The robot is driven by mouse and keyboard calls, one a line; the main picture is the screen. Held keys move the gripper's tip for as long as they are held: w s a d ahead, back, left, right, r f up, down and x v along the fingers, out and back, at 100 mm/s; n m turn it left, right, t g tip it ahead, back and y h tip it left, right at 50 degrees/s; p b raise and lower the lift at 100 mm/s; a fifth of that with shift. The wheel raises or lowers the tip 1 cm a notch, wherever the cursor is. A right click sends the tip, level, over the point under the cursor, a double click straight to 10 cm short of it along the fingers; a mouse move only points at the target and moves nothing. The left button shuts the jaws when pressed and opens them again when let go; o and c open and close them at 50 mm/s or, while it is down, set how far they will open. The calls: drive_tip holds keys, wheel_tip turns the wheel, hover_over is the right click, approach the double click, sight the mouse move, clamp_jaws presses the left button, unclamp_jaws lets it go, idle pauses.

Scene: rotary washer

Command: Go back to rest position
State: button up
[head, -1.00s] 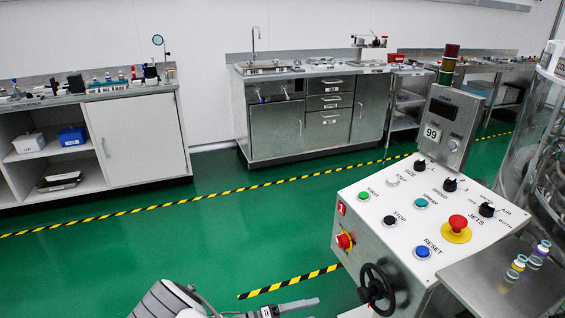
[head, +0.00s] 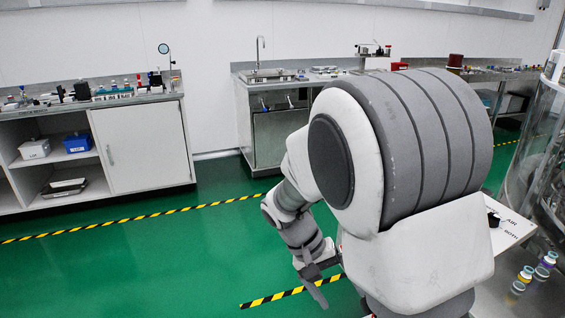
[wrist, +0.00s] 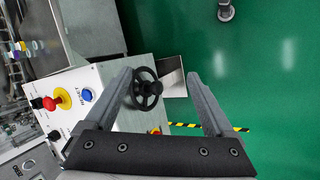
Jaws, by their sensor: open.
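My gripper (head: 314,280) is low in the middle of the head view, above the green floor, with my folded arm behind it. In the wrist view my gripper (wrist: 160,78) has its two fingers spread wide apart, with nothing held between them. The black handwheel (wrist: 146,90) of the washer shows beyond the left finger, apart from it as far as I can tell. In the head view my arm hides most of this panel (head: 512,228).
Small vials (head: 521,276) stand on the steel shelf at the right, near the clear washer drum (head: 535,140). A white cabinet (head: 140,140) and a steel sink bench (head: 275,135) line the back wall. The green floor (head: 150,260) at the left is free, crossed by striped tape.

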drive_tip(key=s+d+r+t+y, duration=0.3)
drive_tip(key=s+r+t+y, duration=0.35)
drive_tip(key=s+r, duration=0.8)
wheel_tip(320, 180, up, 20)
drive_tip(key=w+p, duration=0.1)
drive_tip(key=p, duration=1.8)
drive_tip(key=shift+a+n+t, duration=0.2)
drive_tip(key=shift+n+t, duration=0.1)
drive_tip(key=shift+t, duration=0.05)
drive_tip(key=shift+h, duration=0.25)
drive_tip(key=c, duration=0.6)
drive_tip(key=shift+d, duration=0.25)
